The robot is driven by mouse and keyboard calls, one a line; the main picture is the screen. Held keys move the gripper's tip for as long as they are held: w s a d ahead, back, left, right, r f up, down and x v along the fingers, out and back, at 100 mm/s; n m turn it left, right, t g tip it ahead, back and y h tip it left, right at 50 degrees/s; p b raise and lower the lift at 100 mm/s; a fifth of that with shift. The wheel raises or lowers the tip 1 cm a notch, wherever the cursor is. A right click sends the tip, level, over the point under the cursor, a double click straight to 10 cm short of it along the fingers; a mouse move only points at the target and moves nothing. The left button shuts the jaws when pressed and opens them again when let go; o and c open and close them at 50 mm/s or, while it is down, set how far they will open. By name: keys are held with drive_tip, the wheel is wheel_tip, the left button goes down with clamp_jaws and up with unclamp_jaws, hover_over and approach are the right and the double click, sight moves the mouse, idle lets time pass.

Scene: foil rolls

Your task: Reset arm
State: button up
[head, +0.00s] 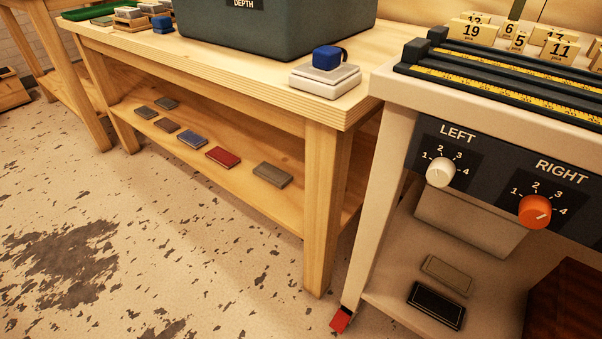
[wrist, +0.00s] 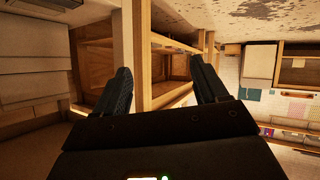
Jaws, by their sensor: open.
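My gripper (wrist: 158,84) shows in the wrist view with its two dark fingers well apart. Nothing is between the fingers, and they touch nothing that I can see. The wrist view is turned over, with the speckled floor at the top and wooden shelving (wrist: 180,62) beyond the fingers. My arm and gripper do not show in the head view.
A wooden workbench (head: 230,66) carries a dark green bin (head: 270,30) and a blue roll on a pale block (head: 325,78). Its lower shelf holds several flat blocks. A pale machine (head: 395,100) with LEFT and RIGHT dials stands at the right. The floor (head: 190,250) at left is clear.

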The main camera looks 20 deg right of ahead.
drive_tip(key=d+r+m+t+h+p, duration=0.1)
drive_tip(key=d+r+m+t+p, duration=0.1)
drive_tip(key=r+p, duration=2.9)
wheel_tip(320, 180, up, 13)
drive_tip(key=shift+s+d+r+m, duration=0.2)
drive_tip(key=shift+s+d+m, duration=0.2)
drive_tip(key=shift+d+m, duration=0.3)
drive_tip(key=shift+d, duration=0.1)
drive_tip(key=shift+c, duration=0.4)
